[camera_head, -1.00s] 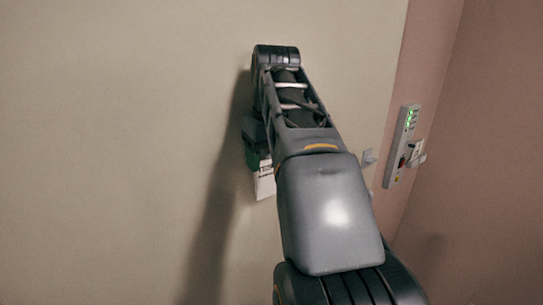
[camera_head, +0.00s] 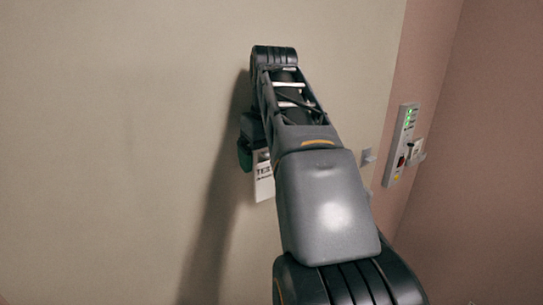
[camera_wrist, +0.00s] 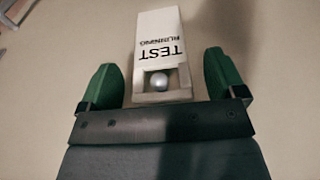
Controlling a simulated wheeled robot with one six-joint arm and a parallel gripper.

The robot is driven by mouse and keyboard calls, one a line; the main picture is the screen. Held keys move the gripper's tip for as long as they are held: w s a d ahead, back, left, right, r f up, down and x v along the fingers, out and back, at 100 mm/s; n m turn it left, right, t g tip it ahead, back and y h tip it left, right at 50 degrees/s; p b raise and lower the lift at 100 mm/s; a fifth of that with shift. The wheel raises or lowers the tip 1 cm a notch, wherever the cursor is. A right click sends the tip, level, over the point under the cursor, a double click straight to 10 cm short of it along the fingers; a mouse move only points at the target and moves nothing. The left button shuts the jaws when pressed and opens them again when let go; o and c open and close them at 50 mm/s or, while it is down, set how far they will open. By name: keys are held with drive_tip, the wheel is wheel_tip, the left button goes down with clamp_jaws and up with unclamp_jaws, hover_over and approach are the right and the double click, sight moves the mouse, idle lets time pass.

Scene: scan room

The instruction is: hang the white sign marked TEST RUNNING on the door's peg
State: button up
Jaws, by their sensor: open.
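The white sign (camera_wrist: 158,40), marked TEST RUNNING, is against the beige door (camera_head: 120,150). In the wrist view its lettering is upside down, and the round silver peg (camera_wrist: 158,81) shows inside the sign's square opening. The sign appears to hang on the peg. My gripper (camera_wrist: 160,76) is open, with one green finger on each side of the sign and a gap to both. In the head view part of the sign (camera_head: 264,186) shows below my gripper; my arm hides the rest, and the peg is hidden there.
A grey wall panel (camera_head: 402,146) with green lights is on the pink wall right of the door. A small grey fitting (camera_head: 367,157) sits near the door's right edge. The door's left side is clear.

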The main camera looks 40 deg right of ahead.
drive_tip(key=shift+w+f, duration=0.2)
drive_tip(key=shift+f, duration=0.1)
